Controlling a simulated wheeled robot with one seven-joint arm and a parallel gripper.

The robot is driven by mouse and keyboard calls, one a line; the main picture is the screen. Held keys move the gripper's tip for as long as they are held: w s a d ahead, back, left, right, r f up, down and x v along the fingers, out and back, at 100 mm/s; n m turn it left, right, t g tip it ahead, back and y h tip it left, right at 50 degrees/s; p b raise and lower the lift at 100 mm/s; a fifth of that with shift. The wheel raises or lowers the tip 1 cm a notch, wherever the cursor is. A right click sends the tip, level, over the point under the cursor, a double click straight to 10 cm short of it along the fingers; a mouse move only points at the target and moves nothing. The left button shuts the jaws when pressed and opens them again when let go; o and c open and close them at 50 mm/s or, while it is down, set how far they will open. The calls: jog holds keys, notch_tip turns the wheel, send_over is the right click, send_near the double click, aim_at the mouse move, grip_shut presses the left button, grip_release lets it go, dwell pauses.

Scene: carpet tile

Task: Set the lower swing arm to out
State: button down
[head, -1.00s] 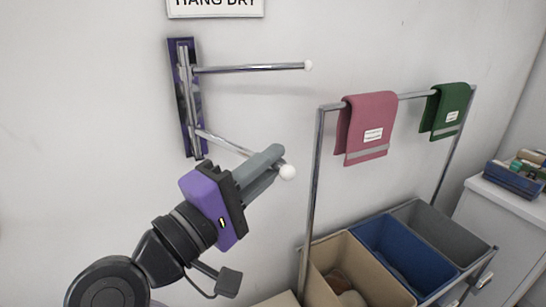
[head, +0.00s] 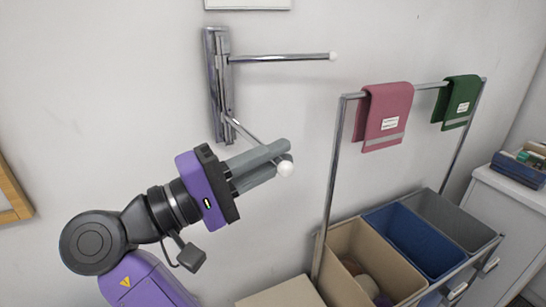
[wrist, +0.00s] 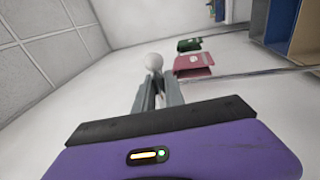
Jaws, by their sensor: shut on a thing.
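The wall rack (head: 218,85) is a metal plate on the wall at upper middle in the head view. Its upper swing arm (head: 285,58) sticks out to the right and ends in a white ball. The lower swing arm (head: 243,130) slants down and right from the rack to a white ball tip (head: 285,168), which also shows in the wrist view (wrist: 153,61). My gripper (head: 280,160) is shut on the lower swing arm close to its ball end. The fingers hide the arm's outer part.
A metal rail frame (head: 332,180) stands to the right with a pink towel (head: 385,115) and a green towel (head: 461,102). Below it are a beige bin (head: 345,240), a blue bin (head: 415,240) and a grey bin (head: 455,220). A white cabinet (head: 510,225) stands far right.

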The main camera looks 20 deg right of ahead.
jog(key=c, duration=1.4)
grip_release()
jog(key=b+v, duration=0.2)
jog(key=v, duration=0.5)
jog(key=shift+a, duration=0.35)
jog(key=shift+f, duration=0.1)
